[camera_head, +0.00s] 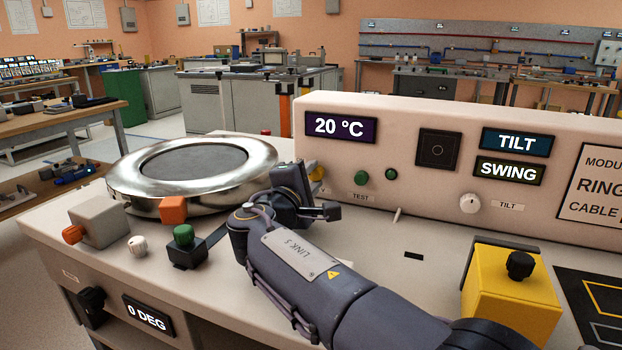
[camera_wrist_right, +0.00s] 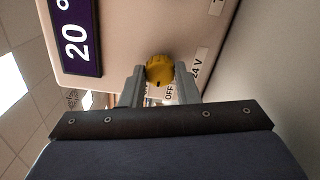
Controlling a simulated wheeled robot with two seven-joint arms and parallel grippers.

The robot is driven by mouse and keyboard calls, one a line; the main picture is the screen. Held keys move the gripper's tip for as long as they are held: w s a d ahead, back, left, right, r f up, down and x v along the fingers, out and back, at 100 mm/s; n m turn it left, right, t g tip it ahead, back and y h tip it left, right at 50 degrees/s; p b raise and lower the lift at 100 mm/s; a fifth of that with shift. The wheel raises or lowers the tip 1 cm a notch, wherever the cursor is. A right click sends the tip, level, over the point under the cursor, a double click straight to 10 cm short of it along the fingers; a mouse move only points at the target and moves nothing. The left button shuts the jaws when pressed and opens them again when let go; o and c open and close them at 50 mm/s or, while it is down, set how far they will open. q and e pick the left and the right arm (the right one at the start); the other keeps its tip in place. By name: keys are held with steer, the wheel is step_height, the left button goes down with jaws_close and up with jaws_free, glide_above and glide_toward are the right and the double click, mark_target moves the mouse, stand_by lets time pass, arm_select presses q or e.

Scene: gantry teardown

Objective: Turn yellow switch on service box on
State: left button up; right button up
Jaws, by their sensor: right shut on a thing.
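The service box (camera_head: 400,140) is the long pale console along the back of the bench, with displays reading 20 °C, TILT and SWING. Its yellow switch is a round ribbed knob (camera_wrist_right: 159,69) in the right wrist view; only a sliver of it (camera_head: 318,172) shows past my gripper in the head view. My right gripper (camera_wrist_right: 160,78) has its two fingers on either side of the knob, shut on it. An OFF label and a 24 V label are beside the knob. A dark mark sits on the knob's lower edge. My left gripper is not in view.
A metal ring (camera_head: 130,181) with a grey disc lies at left on the bench. Near it are an orange block (camera_head: 173,209), a green button (camera_head: 183,235) and a white knob (camera_head: 138,246). A yellow box with a black knob (camera_head: 509,300) stands at right, beside my arm.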

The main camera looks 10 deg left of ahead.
steer(key=o, duration=1)
steer(key=shift+s, duration=0.15)
steer(key=s, duration=0.2)
steer(key=s+a+p, duration=0.1)
steer(key=s, duration=0.4)
steer(key=shift+s+a, duration=0.25)
